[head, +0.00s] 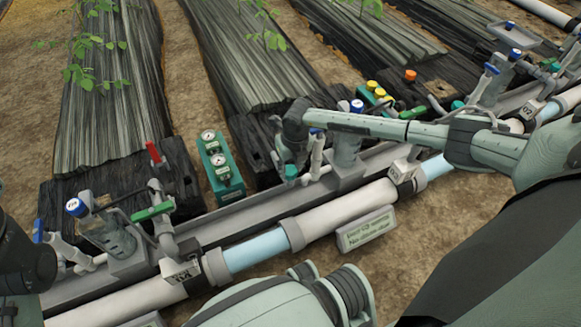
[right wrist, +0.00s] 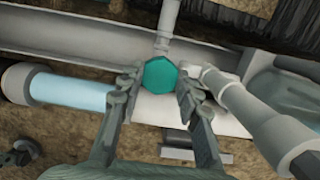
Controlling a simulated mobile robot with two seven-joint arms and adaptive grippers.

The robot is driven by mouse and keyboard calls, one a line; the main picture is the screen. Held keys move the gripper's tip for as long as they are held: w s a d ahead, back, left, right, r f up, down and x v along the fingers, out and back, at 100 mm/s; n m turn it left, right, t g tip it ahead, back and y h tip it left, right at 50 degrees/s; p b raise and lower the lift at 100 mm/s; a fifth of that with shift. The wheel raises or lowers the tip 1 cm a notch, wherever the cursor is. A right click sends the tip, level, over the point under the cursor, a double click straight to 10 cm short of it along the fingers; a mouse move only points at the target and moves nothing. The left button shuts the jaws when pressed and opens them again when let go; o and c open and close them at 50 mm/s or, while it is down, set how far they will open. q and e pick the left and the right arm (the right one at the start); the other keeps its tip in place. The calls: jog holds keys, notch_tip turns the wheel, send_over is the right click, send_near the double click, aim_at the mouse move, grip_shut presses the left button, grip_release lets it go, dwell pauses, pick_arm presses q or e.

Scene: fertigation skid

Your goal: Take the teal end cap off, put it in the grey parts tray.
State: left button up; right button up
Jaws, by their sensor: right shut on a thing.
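The teal end cap (right wrist: 160,74) is between the fingertips of my right gripper (right wrist: 156,82) in the right wrist view. The fingers touch it on both sides. In the head view my right gripper (head: 288,160) reaches in from the right, and a bit of the teal end cap (head: 291,171) shows at its fingertips. A pale pipe (right wrist: 166,28) runs up behind the cap; I cannot tell whether the cap is still seated on a pipe end. A shallow grey tray (head: 515,37) is at the upper right of the head view.
A white pipe with clear blue sections (head: 256,250) runs along the skid. A white elbow pipe (right wrist: 235,100) stands close right of the fingers. A green gauge block (head: 221,166), a red-handled valve (head: 154,152) and a sign (head: 366,229) are nearby. Bare soil lies in front.

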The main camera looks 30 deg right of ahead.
aim_at(290, 171)
jog(key=shift+r+p, duration=2.7)
jog(key=shift+r, duration=0.45)
